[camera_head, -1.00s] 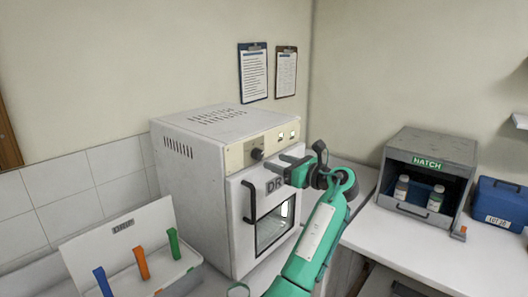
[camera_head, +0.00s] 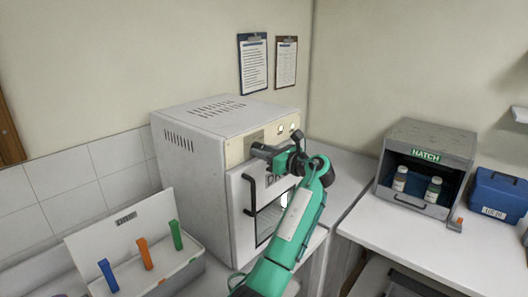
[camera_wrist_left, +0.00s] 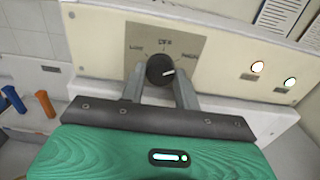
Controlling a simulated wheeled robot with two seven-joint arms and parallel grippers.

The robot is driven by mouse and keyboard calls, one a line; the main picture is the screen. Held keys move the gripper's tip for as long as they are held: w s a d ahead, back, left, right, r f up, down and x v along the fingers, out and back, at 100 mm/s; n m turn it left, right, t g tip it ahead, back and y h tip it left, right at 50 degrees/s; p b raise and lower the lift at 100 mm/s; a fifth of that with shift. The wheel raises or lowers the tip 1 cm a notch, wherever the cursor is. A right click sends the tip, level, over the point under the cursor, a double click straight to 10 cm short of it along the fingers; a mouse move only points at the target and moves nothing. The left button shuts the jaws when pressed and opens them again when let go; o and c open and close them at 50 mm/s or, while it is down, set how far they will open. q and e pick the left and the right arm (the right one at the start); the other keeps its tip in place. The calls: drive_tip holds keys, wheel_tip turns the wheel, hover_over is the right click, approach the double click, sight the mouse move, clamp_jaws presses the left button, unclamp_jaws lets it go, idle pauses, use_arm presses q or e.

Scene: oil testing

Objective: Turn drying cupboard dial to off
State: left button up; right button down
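The drying cupboard (camera_head: 200,190) is a white box with a door, a handle and a beige control panel (camera_wrist_left: 100,45). In the left wrist view its dial (camera_wrist_left: 160,69) is a round black knob with a light pointer mark directed to the right. Labels at left, top and right around it are blurred. My left gripper (camera_head: 259,151) is at the panel and hides the dial in the head view. In the wrist view its two grey fingers (camera_wrist_left: 159,84) are apart, one on each side of the dial; contact is unclear. My right gripper is out of view.
Two lit lamps (camera_wrist_left: 257,67) sit right of the dial. The door handle (camera_head: 249,195) projects below the panel. A white rack with coloured pieces (camera_head: 145,253) stands at front left. The grey hatch box (camera_head: 440,137) holding bottles and a blue case (camera_head: 497,193) stand at right.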

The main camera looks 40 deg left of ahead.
use_arm(q)
drive_tip(key=shift+n, duration=0.4)
drive_tip(key=shift+w+n+b, duration=0.1)
drive_tip(key=shift+n+b, duration=4.35)
drive_tip(key=shift+n, duration=1.15)
drive_tip(key=o, duration=1)
drive_tip(key=shift+c, duration=0.2)
